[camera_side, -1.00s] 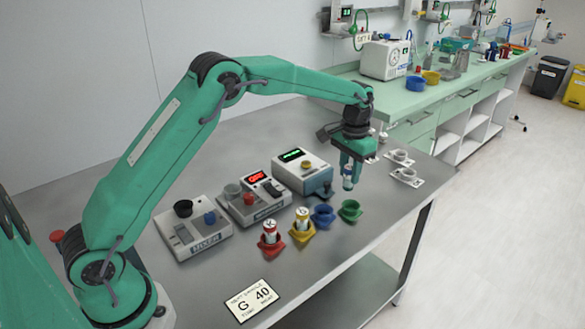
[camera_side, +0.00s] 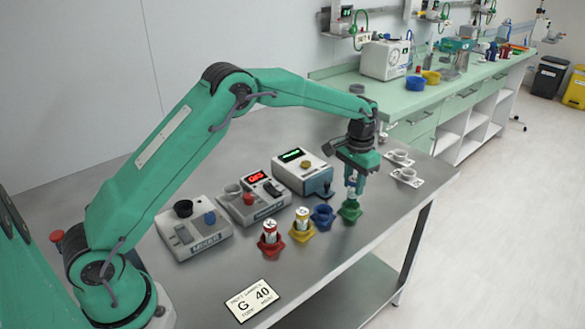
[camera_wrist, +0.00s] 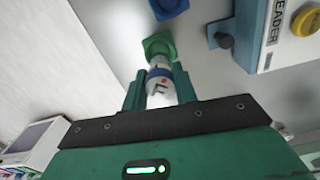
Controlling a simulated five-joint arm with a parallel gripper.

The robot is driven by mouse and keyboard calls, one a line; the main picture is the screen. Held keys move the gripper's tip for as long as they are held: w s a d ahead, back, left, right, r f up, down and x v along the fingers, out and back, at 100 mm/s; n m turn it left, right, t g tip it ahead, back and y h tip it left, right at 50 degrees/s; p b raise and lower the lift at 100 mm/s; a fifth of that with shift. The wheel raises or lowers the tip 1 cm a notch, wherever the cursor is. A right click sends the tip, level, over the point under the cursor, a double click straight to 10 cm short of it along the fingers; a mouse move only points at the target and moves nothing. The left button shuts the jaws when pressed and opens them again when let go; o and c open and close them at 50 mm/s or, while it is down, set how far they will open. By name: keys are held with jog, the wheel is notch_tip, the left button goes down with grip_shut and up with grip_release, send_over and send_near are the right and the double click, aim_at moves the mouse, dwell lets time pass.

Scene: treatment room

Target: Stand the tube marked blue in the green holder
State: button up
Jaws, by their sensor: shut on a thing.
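My gripper (camera_side: 356,168) is shut on a white tube with a blue band (camera_wrist: 158,75). In the side view the tube (camera_side: 351,188) hangs roughly upright, directly over the green holder (camera_side: 350,211). The tube's lower end meets the green holder's mouth in both views; I cannot tell how far inside it is. In the wrist view the green holder (camera_wrist: 157,43) shows just beyond the tube, and my gripper (camera_wrist: 158,90) has one finger on each side of the tube.
An empty-looking blue holder (camera_side: 323,216) stands just left of the green one. Yellow (camera_side: 301,232) and red (camera_side: 270,246) holders each carry a tube. Several devices stand behind, including the reader (camera_side: 301,171). A card (camera_side: 254,299) lies in front.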

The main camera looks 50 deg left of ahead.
aim_at(353, 193)
jog(key=shift+f, duration=1.45)
jog(key=shift+f, duration=0.55)
dwell(0.7)
jog(key=o, duration=0.8)
jog(key=shift+c, duration=0.2)
jog(key=shift+r, duration=5.5)
